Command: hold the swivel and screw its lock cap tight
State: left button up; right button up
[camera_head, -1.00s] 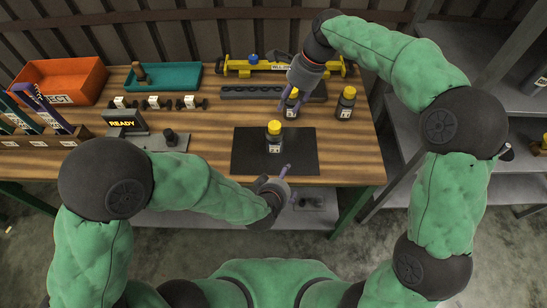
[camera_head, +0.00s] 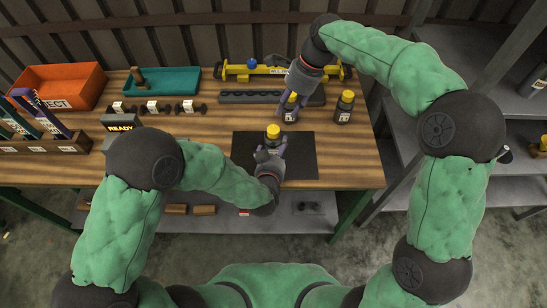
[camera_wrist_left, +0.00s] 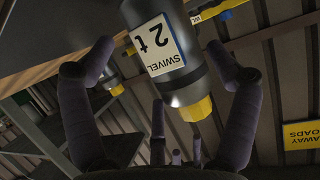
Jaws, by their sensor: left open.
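The swivel (camera_head: 272,142), a dark cylinder with a yellow cap (camera_head: 273,131), stands upright on the black mat (camera_head: 304,160). In the left wrist view the swivel (camera_wrist_left: 164,62) shows a "SWIVEL 2 t" label, with its yellow cap (camera_wrist_left: 190,111) toward the lower right. My left gripper (camera_head: 269,153) is open at the near side of it. In the wrist view its fingers are spread on either side, with gaps visible.
A third yellow-capped swivel (camera_head: 344,106) stands to the right. A dark slotted rack (camera_head: 240,97) and a yellow tool (camera_head: 235,70) lie behind. The mat's right part is clear.

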pick_arm(q)
jog(key=shift+x, duration=2.2)
jog(key=c, duration=1.3)
